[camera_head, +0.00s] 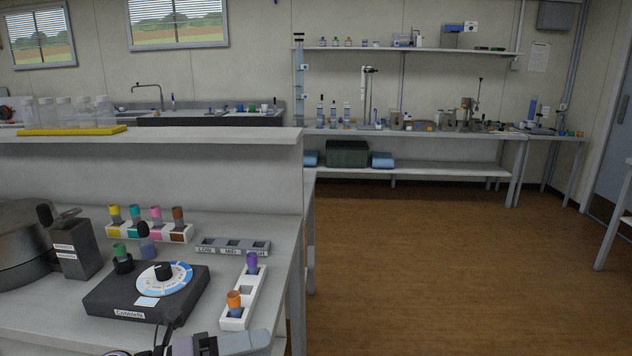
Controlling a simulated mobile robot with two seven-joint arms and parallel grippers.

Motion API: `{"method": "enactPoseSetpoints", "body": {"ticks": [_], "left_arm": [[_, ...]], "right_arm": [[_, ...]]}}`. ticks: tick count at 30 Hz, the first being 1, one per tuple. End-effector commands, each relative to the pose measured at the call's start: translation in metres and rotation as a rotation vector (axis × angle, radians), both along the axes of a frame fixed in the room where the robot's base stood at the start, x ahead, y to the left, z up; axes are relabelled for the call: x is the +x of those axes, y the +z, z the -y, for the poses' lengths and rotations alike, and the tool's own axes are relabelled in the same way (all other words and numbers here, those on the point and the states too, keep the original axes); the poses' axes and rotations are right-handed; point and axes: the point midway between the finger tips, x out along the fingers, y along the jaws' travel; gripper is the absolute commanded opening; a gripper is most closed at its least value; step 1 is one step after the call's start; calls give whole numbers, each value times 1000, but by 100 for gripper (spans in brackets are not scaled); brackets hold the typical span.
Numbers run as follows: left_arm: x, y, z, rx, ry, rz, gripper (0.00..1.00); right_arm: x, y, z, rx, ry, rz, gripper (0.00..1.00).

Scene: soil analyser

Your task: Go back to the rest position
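Part of a gripper, which I take for my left gripper (212,344), shows at the bottom edge, just in front of the black analyser box. Its fingertips are mostly cut off, so I cannot tell whether it is open or shut. My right gripper is not in view. The black analyser box (117,299) has a blue and white dial (169,279). A green-capped vial (121,255) stands upright at its back left corner. A dark-topped vial or knob (145,242) stands behind it.
A white rack (180,235) holds yellow, teal, pink and brown capped vials. A grey LOW/MID/HIGH tray (218,247) looks empty. A white rack (245,290) holds purple and orange vials. A round dark machine (20,245) stands left. Brown floor (430,270) is clear right.

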Motion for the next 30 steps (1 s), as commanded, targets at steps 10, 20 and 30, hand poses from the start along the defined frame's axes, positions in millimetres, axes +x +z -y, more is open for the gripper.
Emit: {"method": "enactPoseSetpoints", "body": {"ticks": [10,20,30], "left_arm": [[-17,-48,-21,-613,437,-623,63],[-91,-166,-80,-1042,950,-1296,63],[-178,-233,-103,-1230,1267,-1681,63]], "right_arm": [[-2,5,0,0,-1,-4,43],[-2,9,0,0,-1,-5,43],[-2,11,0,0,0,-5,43]]}}
